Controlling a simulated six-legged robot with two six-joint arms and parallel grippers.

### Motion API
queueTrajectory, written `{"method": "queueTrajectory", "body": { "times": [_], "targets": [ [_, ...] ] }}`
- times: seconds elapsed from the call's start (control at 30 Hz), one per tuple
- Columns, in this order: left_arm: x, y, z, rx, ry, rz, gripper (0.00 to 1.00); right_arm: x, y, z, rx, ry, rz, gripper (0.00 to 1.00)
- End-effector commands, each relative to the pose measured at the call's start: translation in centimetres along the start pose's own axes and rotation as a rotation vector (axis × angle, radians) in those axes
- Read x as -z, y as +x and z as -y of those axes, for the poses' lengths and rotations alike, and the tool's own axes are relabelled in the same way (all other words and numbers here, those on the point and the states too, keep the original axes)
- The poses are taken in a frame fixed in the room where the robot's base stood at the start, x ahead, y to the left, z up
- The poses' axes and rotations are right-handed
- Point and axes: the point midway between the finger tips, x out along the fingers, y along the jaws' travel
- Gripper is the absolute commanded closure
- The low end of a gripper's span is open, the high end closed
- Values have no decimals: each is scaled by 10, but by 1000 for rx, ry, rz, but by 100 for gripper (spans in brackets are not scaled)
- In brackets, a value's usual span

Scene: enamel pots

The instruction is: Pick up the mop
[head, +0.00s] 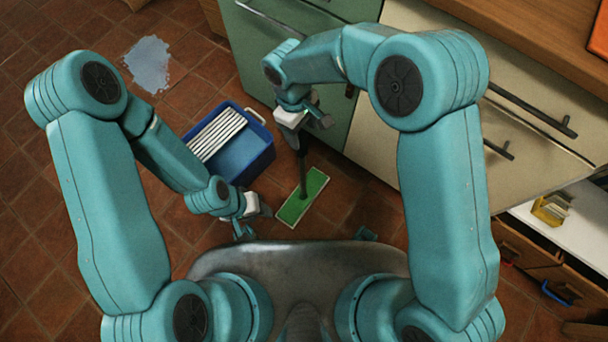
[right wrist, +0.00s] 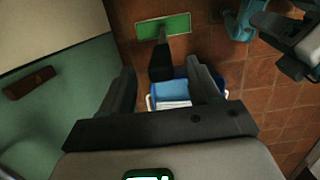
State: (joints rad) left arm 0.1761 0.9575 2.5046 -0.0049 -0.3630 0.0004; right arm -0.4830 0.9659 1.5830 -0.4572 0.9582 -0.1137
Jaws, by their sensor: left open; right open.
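The mop has a flat green head (head: 312,188) lying on the tiled floor and a dark handle (head: 303,160) rising from it. In the right wrist view the mop's green head (right wrist: 163,27) is at the top, and its dark handle (right wrist: 161,62) points toward the camera. My right gripper (head: 303,118) is open at the upper part of the handle. In the right wrist view the handle's near end appears between the spread fingers (right wrist: 163,82); contact cannot be told. My left gripper (head: 254,222) is open and empty, low and left of the mop head.
A blue bucket (head: 258,166) with a white slatted insert stands left of the mop. A pale puddle (head: 148,64) lies on the floor further back left. Green and cream cabinets (head: 420,160) border the right side. An open drawer (head: 560,225) sits at far right.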

Motion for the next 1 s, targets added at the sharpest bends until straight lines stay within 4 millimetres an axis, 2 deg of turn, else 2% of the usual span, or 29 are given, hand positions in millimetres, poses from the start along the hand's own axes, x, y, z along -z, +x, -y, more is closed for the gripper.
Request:
{"method": "queueTrajectory", "body": {
  "times": [0.17,0.43,0.67,0.73,0.87,0.9,1.0],
  "targets": [
    [0,5,2,0,0,0,59,2,13,0,0,-2,1,38],
    [0,21,8,0,0,0,59,3,54,-1,1,-3,1,38],
    [0,20,7,0,0,0,59,2,56,-3,0,-3,-2,38],
    [0,20,7,0,0,0,59,1,56,-3,0,-3,-1,55],
    [0,20,7,0,0,0,59,1,56,-3,1,-3,-1,97],
    [0,20,7,0,0,0,59,1,56,-3,1,-4,-1,100],
    [0,20,7,0,0,0,59,2,56,-3,0,-3,-2,100]
  ]
}}
